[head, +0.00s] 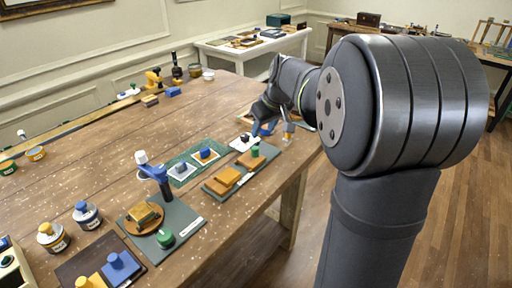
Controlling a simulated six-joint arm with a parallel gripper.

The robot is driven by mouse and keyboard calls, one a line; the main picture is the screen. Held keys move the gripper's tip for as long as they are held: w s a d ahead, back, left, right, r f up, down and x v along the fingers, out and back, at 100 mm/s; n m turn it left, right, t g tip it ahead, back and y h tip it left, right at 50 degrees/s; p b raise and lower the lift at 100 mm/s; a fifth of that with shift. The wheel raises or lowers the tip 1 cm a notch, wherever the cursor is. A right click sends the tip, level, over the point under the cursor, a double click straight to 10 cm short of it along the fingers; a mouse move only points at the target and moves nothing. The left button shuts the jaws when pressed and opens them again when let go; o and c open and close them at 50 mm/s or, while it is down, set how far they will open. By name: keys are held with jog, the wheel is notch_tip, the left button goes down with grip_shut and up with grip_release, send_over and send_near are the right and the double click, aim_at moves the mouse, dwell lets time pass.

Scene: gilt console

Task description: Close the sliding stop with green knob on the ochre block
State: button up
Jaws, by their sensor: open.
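A green knob (255,151) stands on an ochre block (249,162) at the far end of a dark board near the table's right edge. More ochre blocks (226,178) lie on the same board, nearer to me. Whether the stop stands apart from its end is too small to tell. My gripper (273,136) hangs beyond the knob and slightly to its right, pointing down, its fingers apart and empty. It appears clear of the block.
A second green knob (166,238) sits on a nearer board beside a gold block (145,215). Small square pieces (207,155) lie on a green mat behind. Bare wood is at the table's middle left.

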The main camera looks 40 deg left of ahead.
aim_at(255, 148)
jog(key=x, duration=1)
jog(key=shift+a+f, duration=0.2)
jog(key=shift+f, duration=0.15)
grip_shut()
